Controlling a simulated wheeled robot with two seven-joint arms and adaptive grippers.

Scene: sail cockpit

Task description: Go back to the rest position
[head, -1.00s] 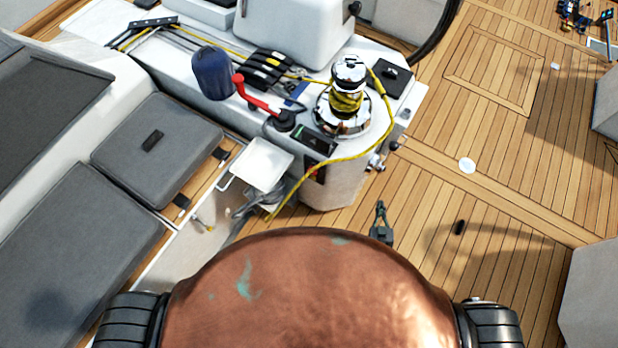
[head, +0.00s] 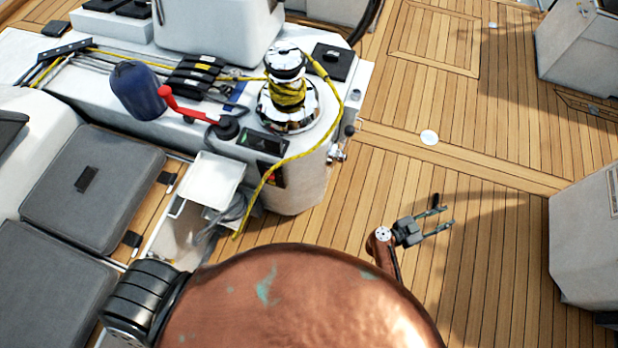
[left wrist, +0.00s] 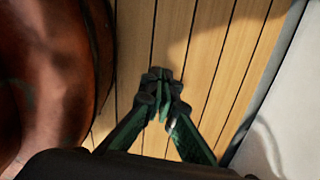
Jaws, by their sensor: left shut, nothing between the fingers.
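My right gripper (head: 444,212) shows in the head view past the right side of my copper-coloured body. Its two thin fingers are apart, with nothing visible between them, over the teak deck. My left gripper (left wrist: 163,82) shows in the left wrist view, its greenish fingers together and empty, above the deck planks. It is not visible in the head view, where my body covers the lower middle.
A white console (head: 310,190) carries a chrome winch (head: 286,62) with yellow rope and a red-handled lever (head: 185,108). Grey cushions (head: 92,188) lie at left. A pale block (head: 590,235) stands at right. Open teak deck (head: 490,165) lies between.

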